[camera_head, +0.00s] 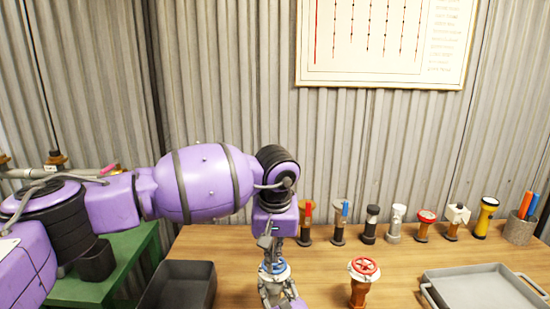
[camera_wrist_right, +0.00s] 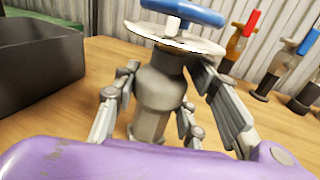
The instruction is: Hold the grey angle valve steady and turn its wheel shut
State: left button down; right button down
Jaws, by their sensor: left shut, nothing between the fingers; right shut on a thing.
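The grey angle valve (camera_wrist_right: 160,98) stands upright, with a blue wheel (camera_wrist_right: 185,10) above a pale disc on top. In the head view the valve (camera_head: 275,268) is small and partly covered. My right gripper (camera_wrist_right: 155,115) is shut on the valve's grey body, with fingers on both sides of it. It also shows at the bottom of the head view (camera_head: 278,292). My left gripper (camera_head: 267,243) points down just above the valve, shut and empty. I cannot tell whether its fingertips touch the wheel. The left gripper does not show in the wrist view.
A brown valve with a red wheel (camera_head: 361,285) stands to the right on the wooden table (camera_head: 325,262). A grey tray (camera_head: 432,290) lies further right. A dark bin (camera_head: 180,285) is at the left. Several fittings (camera_head: 394,222) and a pen cup (camera_head: 520,228) line the back.

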jog(key=c, duration=1)
grip_release()
jog(key=shift+f, duration=0.1)
